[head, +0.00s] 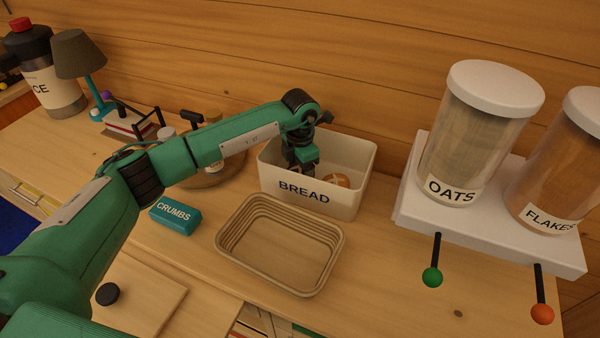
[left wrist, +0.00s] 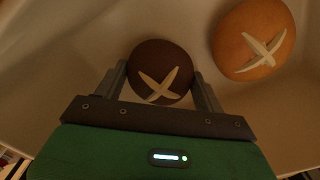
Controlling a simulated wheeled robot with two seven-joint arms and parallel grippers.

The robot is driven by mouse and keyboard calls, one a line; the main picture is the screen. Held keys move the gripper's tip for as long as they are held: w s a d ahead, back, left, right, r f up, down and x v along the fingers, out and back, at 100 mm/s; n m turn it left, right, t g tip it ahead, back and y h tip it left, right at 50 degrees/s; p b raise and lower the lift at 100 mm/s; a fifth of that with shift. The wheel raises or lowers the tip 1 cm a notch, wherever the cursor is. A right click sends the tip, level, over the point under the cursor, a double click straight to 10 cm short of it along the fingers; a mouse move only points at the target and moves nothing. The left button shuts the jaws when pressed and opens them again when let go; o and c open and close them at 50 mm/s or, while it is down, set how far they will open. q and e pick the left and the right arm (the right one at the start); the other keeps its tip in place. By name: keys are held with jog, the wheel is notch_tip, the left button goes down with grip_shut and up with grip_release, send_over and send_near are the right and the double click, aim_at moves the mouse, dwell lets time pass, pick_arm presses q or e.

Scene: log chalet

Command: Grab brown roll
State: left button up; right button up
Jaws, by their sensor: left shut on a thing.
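A dark brown roll (left wrist: 158,68) with a pale cross on top sits between the two fingers of my left gripper (left wrist: 160,88) in the left wrist view. The gripper is shut on it, inside the white bread bin (head: 318,199) labelled BREAD. In the head view my left arm reaches down into the bin from the left, and the brown roll is hidden behind the gripper and the bin's front wall. A lighter orange-brown roll (left wrist: 252,40) with a pale cross lies to the right of it; it also shows in the head view (head: 341,180). My right gripper is not in view.
An empty beige basket (head: 279,283) stands in front of the bin. A teal CRUMBS box (head: 175,214) lies to its left. A white dispenser shelf (head: 490,240) with OATS and FLAKES jars stands at right. A lamp (head: 80,60) stands back left.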

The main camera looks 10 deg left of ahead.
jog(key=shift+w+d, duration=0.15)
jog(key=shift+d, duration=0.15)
pick_arm(q)
jog(key=shift+r, duration=0.1)
